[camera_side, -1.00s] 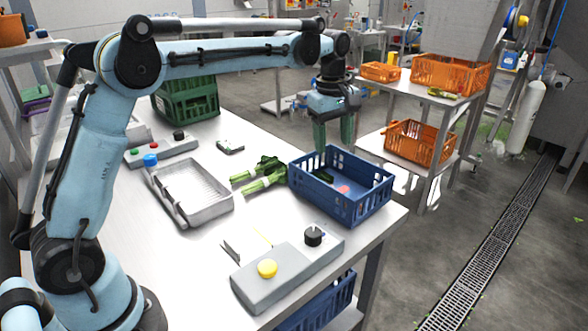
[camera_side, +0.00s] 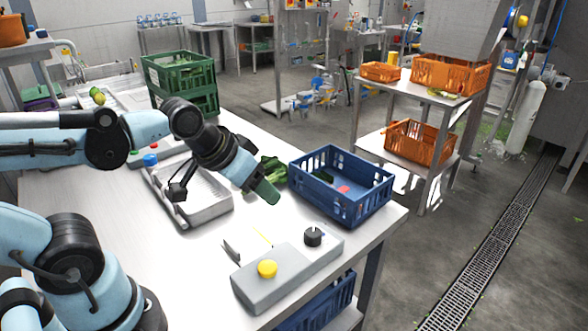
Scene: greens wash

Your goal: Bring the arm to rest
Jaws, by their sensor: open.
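My gripper (camera_side: 264,190) is tilted down to the right, above the table between the grey tray (camera_side: 205,212) and the blue crate (camera_side: 338,200). Its green fingers stand in front of the leafy greens (camera_side: 272,166), which are partly hidden. Nothing shows between the fingers, though the gap between them is hard to see from this side.
A grey control box (camera_side: 285,268) with a yellow button and black knob lies at the table's front. Green crates (camera_side: 180,75) stand stacked at the back. Orange crates (camera_side: 420,142) sit on a separate rack to the right.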

